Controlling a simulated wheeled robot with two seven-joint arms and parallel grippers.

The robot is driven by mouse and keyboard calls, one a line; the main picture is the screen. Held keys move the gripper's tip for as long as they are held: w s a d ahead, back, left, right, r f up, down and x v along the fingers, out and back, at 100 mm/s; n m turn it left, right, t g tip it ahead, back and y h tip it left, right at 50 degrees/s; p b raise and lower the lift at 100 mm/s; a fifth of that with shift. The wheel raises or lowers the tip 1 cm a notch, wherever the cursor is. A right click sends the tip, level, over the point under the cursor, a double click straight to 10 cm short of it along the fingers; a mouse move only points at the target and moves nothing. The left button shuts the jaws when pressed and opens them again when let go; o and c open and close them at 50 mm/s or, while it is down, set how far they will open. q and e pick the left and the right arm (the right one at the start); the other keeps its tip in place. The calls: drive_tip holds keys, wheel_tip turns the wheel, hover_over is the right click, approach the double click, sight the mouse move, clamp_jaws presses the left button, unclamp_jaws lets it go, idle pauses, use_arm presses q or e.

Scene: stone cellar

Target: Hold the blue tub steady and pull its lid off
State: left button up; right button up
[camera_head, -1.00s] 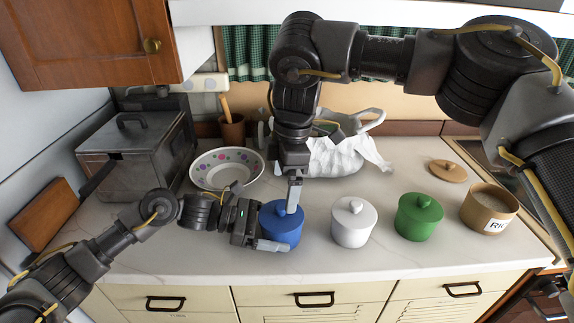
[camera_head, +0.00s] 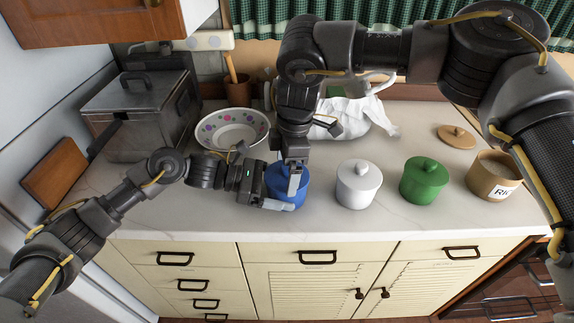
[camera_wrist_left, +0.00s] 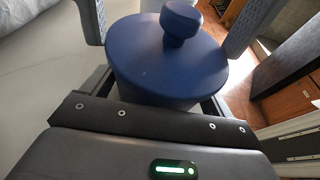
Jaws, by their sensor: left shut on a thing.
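The blue tub (camera_head: 287,198) stands on the counter with its blue lid on. In the left wrist view, the lid (camera_wrist_left: 165,65) and its round knob (camera_wrist_left: 181,20) show clearly, with no finger on the knob. My left gripper (camera_head: 277,204) comes in from the left and is shut around the tub's body. My right gripper (camera_head: 294,180) points down from above, over the lid, and covers part of the lid and the knob. One pale finger shows there. The other is hidden, so its opening cannot be judged.
A white pot (camera_head: 358,188), a green pot (camera_head: 424,184) and a tan canister (camera_head: 492,180) stand to the right. A wooden lid (camera_head: 457,136) lies behind. A spotted bowl (camera_head: 231,133), white bag (camera_head: 350,116) and metal box (camera_head: 138,115) are behind. The front counter strip is clear.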

drive_tip(key=shift+c, duration=0.8)
drive_tip(key=shift+r, duration=0.25)
drive_tip(key=shift+r, duration=2.3)
use_arm(q)
drive_tip(key=o, duration=0.6)
drive_tip(key=shift+a, duration=0.1)
